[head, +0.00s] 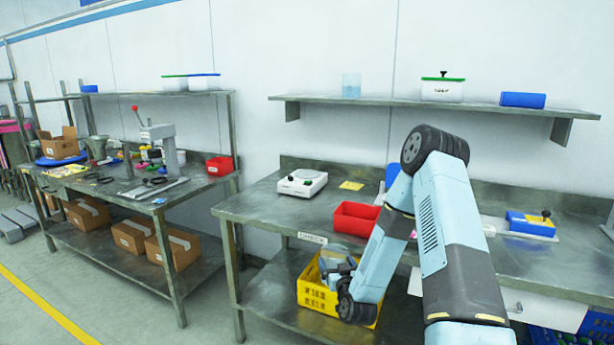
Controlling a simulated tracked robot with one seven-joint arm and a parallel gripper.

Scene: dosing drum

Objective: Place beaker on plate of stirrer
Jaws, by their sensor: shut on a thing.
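The stirrer (302,182) is a low white device with a pale round plate on top, standing on the left part of the near bench. Its plate is bare. My gripper (337,266) is low, at the yellow crate under the bench front, partly hidden by my wrist. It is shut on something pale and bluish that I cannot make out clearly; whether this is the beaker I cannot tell. A clear bluish beaker-like vessel (351,85) stands upright on the wall shelf, far from my gripper.
A red bin (355,217) stands on the bench right of the stirrer, by my arm. A yellow note (351,185) lies behind it. The yellow crate (315,297) is on the lower shelf. A blue box (531,222) sits on the right. Bench around the stirrer is clear.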

